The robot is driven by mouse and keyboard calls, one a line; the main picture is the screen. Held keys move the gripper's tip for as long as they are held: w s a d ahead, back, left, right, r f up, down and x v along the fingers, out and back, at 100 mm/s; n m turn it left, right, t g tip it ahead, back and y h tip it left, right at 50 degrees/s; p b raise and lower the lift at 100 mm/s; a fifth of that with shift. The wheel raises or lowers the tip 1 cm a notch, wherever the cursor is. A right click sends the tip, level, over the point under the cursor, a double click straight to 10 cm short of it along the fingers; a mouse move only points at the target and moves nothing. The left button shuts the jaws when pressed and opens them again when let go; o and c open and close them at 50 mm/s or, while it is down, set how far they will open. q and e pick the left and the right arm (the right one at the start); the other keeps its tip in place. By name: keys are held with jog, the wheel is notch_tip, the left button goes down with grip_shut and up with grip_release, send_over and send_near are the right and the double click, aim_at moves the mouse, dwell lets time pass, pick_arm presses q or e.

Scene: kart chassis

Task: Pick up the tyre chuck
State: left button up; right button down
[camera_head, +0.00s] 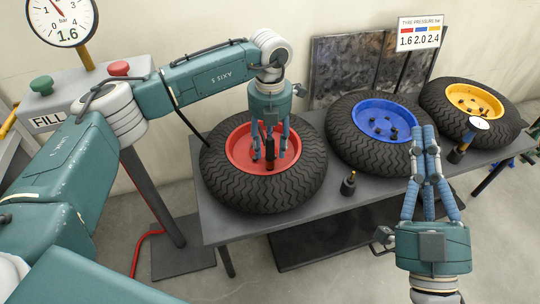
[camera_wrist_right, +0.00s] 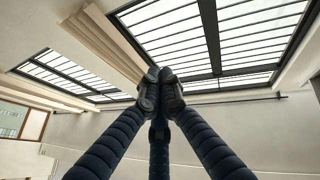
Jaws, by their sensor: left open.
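My left gripper (camera_head: 270,140) points down over the red-rimmed tyre (camera_head: 221,170), its blue fingers spread. A dark upright piece (camera_head: 269,150) shows between its fingers at the red rim; I cannot tell what it is or whether the fingers touch it. A small black piece with a brass-coloured tip (camera_head: 349,184) stands upright on the table's front edge, right of that tyre; I cannot tell for sure whether it is the tyre chuck. My right gripper (camera_head: 425,132) points up at the right, fingertips together and empty. Its closed fingertips also show in the right wrist view (camera_wrist_right: 160,85).
The grey table (camera_head: 222,222) also holds a blue-rimmed tyre (camera_head: 340,125) and a yellow-rimmed tyre (camera_head: 435,97). A small dial gauge (camera_head: 479,124) stands at the right. A pressure sign (camera_head: 420,32) is behind. The fill station (camera_head: 50,105) is at the left.

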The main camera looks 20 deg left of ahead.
pick_arm(q)
notch_tip(320, 180, down, 2)
jog(key=shift+f, duration=0.1)
grip_shut()
pick_arm(e)
jog(key=s+r+t, duration=0.2)
jog(key=r, duration=0.1)
jog(key=shift+s+d+r, duration=0.15)
